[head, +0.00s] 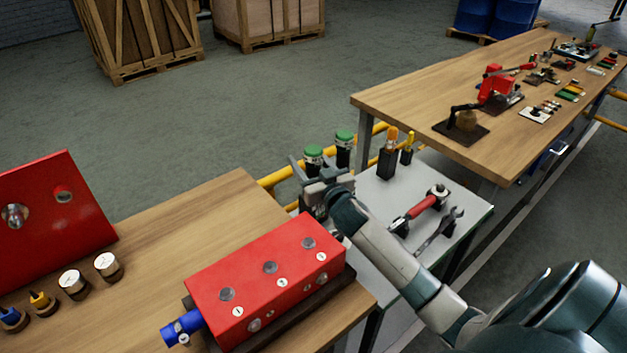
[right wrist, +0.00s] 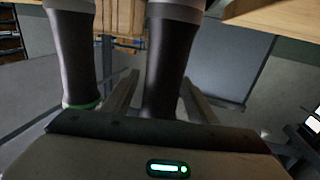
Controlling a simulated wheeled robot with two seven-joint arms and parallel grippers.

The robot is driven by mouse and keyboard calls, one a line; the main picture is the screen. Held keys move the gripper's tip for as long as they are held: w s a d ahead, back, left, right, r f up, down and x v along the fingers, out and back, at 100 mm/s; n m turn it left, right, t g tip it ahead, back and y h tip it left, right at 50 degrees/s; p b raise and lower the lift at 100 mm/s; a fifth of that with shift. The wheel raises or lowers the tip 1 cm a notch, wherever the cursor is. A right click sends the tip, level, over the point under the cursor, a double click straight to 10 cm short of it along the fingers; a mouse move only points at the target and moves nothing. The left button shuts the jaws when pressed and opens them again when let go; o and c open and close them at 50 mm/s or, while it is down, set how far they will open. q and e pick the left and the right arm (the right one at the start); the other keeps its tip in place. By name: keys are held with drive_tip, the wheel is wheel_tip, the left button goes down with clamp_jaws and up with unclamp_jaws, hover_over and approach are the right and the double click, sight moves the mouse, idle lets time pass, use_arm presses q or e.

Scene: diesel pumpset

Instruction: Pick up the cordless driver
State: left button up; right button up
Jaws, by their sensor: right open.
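My right gripper (head: 312,172) is open at the left edge of the small grey table (head: 465,203). In the right wrist view its fingers stand on either side of a dark upright cylinder (right wrist: 163,60), with no clear contact. A second dark cylinder (right wrist: 75,50) with a green ring stands to its left. In the head view two black cylinders with green ends, one nearer (head: 313,154) and one farther (head: 344,137), stand just beyond the gripper. I cannot tell for certain which thing is the cordless driver; the gripper hides part of this area. My left gripper is not in view.
A red-handled tool (head: 421,206), a wrench (head: 440,229) and an orange-handled tool (head: 391,136) in a black holder are on the grey table. A red block (head: 266,285) sits on the near wooden bench (head: 190,228). A yellow rail (head: 277,178) runs behind.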

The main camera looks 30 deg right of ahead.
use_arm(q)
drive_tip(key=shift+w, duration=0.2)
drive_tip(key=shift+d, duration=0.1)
use_arm(e)
drive_tip(key=shift+r, duration=0.1)
clamp_jaws()
